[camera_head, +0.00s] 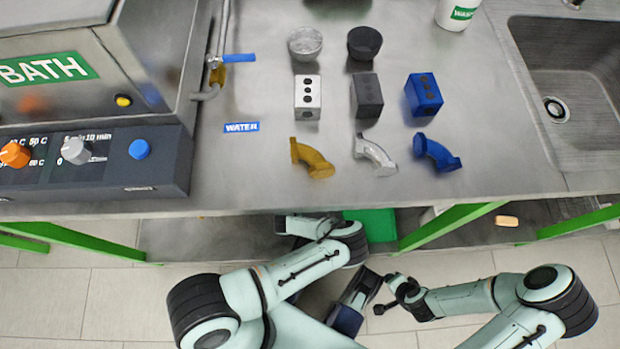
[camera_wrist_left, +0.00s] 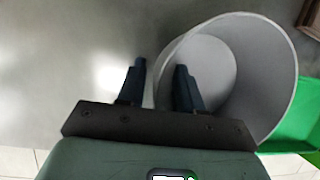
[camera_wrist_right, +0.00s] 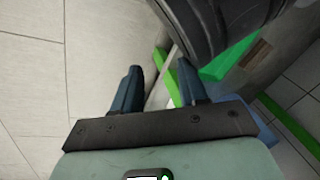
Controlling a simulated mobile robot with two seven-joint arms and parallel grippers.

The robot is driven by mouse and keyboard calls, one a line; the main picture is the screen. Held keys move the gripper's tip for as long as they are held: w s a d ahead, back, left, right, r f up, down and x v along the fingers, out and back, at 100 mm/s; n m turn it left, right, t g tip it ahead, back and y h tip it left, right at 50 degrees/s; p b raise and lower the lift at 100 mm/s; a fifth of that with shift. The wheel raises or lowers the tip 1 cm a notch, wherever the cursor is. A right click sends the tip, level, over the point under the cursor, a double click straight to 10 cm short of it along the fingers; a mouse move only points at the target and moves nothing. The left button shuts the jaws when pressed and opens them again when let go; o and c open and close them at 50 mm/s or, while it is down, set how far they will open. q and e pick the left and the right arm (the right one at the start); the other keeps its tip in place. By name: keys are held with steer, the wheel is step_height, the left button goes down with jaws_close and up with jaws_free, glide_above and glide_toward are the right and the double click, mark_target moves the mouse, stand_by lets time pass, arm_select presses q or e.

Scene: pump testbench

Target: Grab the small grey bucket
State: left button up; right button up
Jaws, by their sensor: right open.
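The small grey bucket (camera_wrist_left: 284,70) is at the right of the left wrist view, its open mouth facing the camera. My left gripper (camera_wrist_left: 160,68) is open at its near left rim. One finger is outside the wall and the other overlaps the mouth, so the rim runs between them. I cannot tell whether either finger touches it. In the head view the bucket is hidden and my left arm reaches under the bench edge. My right gripper (camera_wrist_right: 158,80) is open and empty, away from the bucket.
A green bin (camera_wrist_left: 292,146) stands beside the bucket; a green box (camera_head: 370,224) also shows below the bench edge in the head view. The steel benchtop (camera_head: 260,170) is overhead of my left forearm. Green bench legs (camera_head: 450,225) stand to the right.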

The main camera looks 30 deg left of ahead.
arm_select(q)
steer(key=shift+f, duration=0.1)
jaws_close()
